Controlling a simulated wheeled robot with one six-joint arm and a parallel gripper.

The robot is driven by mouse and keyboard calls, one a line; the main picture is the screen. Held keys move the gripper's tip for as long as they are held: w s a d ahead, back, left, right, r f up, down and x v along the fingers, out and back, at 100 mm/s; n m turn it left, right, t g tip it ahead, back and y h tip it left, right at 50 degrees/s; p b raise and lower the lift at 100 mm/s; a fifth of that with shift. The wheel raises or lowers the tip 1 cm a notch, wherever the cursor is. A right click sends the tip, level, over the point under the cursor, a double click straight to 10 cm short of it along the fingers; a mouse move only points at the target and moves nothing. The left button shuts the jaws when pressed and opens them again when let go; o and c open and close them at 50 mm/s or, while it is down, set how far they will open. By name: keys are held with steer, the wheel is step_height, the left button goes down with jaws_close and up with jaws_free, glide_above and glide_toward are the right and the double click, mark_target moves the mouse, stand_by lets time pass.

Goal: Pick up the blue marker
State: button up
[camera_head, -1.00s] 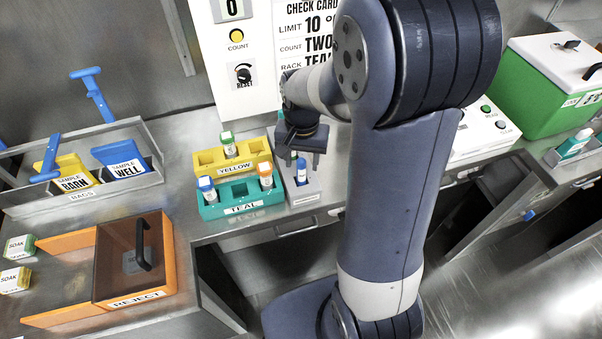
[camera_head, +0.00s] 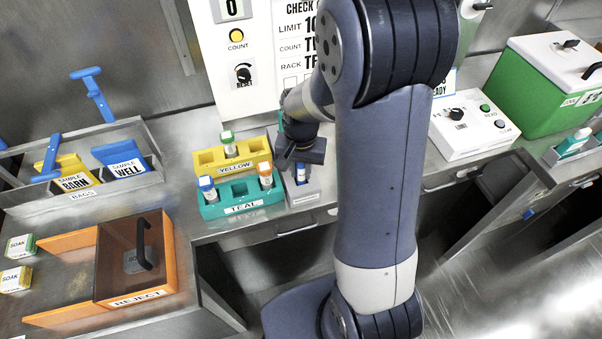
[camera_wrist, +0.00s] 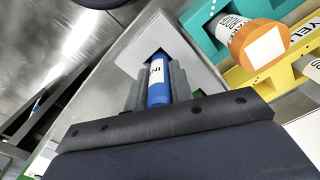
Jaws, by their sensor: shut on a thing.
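The blue marker (camera_wrist: 157,72) has a blue body with a white printed label. In the wrist view it stands between the two grey fingers of my gripper (camera_wrist: 159,88), which are shut on it. In the head view the marker (camera_head: 300,173) shows just below my gripper (camera_head: 299,157), partly covered by it. The marker's lower end is at a small grey holder (camera_head: 304,193); I cannot tell whether it still sits inside.
A teal rack (camera_head: 243,207) with a blue-capped and an orange-capped tube stands left of the holder. A yellow rack (camera_head: 208,160) with a green-capped tube is behind it. An orange reject bin (camera_head: 60,243) is at the lower left. A white control box (camera_head: 470,135) stands to the right.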

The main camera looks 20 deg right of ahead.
jaws_close()
step_height(320, 180, up, 10)
stand_by(0.5)
stand_by(0.3)
